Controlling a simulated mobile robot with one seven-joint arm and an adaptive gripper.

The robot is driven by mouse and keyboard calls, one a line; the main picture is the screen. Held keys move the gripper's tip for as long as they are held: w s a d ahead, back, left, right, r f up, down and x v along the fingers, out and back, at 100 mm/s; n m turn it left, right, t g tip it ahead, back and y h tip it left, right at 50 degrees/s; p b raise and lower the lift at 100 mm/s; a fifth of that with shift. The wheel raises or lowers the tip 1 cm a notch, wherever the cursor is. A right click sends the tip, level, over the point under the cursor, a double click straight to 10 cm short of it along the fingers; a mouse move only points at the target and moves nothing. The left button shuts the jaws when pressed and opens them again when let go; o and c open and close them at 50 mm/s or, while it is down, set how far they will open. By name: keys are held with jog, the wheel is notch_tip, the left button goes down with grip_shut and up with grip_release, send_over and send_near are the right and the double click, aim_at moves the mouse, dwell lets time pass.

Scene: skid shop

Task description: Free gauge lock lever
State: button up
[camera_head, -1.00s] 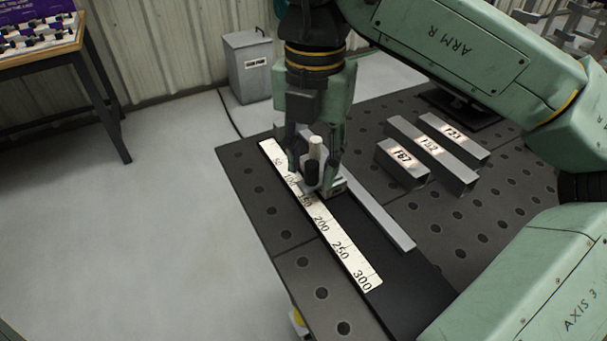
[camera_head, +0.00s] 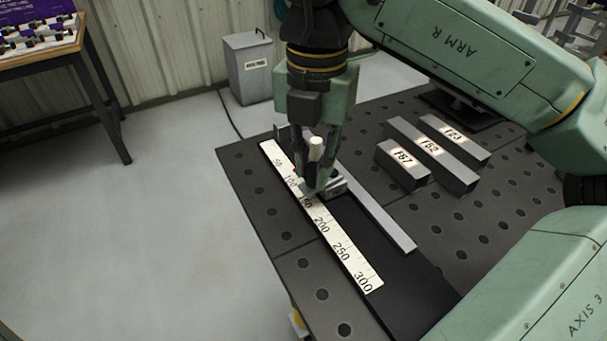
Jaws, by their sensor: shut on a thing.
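The gauge slide block (camera_head: 336,188) sits on the long scale (camera_head: 335,241), near its 150 mark. A pale upright lock lever (camera_head: 316,149) stands on the block. My gripper (camera_head: 315,176) points down over the block, and its fingers are shut on the lever, whose pale top shows between them. The fingers hide the lower part of the lever and some of the block. I cannot tell from this view whether the lever is turned or tilted.
A long grey fence bar (camera_head: 375,215) runs beside the scale on the dark table. Several holes dot the table. Three labelled square tubes, the nearest being (camera_head: 403,166), lie to the right. A grey bin (camera_head: 248,70) stands on the floor behind.

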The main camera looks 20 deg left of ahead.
jog(key=shift+s+d, duration=0.1)
jog(key=shift+d, duration=0.3)
jog(key=shift+o, duration=0.2)
jog(key=shift+s+d, duration=0.1)
jog(key=shift+d, duration=0.6)
jog(key=shift+d+b, duration=0.15)
jog(key=shift+b, duration=0.15)
jog(key=shift+d, duration=0.25)
